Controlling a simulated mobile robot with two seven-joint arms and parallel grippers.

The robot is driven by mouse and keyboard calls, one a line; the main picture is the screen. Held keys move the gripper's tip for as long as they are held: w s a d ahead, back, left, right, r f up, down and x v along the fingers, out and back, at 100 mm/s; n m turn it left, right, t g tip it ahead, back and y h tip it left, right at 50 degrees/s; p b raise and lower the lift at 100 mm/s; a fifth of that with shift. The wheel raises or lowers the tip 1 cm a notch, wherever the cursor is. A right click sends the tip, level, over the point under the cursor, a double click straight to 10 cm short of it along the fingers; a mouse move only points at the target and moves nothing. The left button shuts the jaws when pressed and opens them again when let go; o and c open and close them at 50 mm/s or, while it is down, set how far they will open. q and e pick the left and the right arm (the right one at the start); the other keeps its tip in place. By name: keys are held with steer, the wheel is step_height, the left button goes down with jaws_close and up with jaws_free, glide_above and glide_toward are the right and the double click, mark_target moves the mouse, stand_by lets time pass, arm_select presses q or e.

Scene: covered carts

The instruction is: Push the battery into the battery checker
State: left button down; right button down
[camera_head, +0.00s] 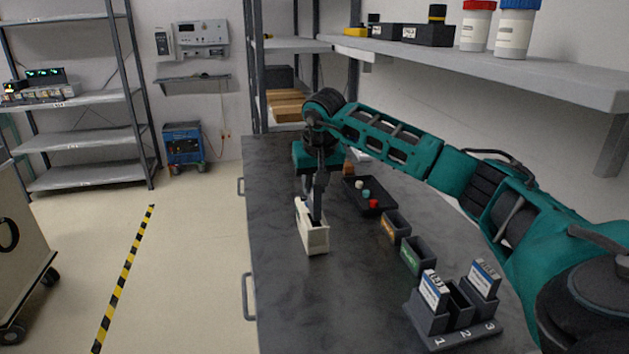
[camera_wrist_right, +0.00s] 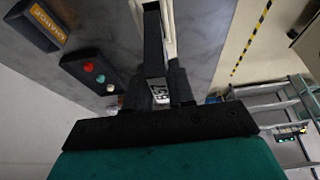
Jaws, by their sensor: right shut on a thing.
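The cream battery checker (camera_head: 315,238) stands on the dark bench in the head view; part of its pale side also shows at the top of the right wrist view (camera_wrist_right: 169,22). My right gripper (camera_head: 318,212) points down at the top of the checker. It is shut on a dark battery, whose end with a white printed label (camera_wrist_right: 160,92) shows between the fingers in the wrist view. The battery's far part reaches toward the checker. How deep it sits in the checker is hidden by the fingers. My left gripper is in neither view.
A rack (camera_head: 455,335) marked 1, 2, 3 holds batteries at its left and right slots; the middle slot looks empty. The shelf (camera_head: 520,70) overhangs the bench.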

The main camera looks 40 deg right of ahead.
mark_target(315, 204)
stand_by(0.6)
steer(key=shift+p, duration=0.35)
steer(key=shift+f+b, duration=0.8)
steer(key=shift+f, duration=0.6)
steer(key=shift+f+b, duration=0.4)
steer(key=shift+f, duration=0.4)
steer(key=shift+f, duration=0.4)
steer(key=shift+f+b, duration=0.3)
steer(key=shift+b, duration=0.05)
steer(key=c, duration=0.9)
jaws_free()
steer(key=shift+r, duration=0.1)
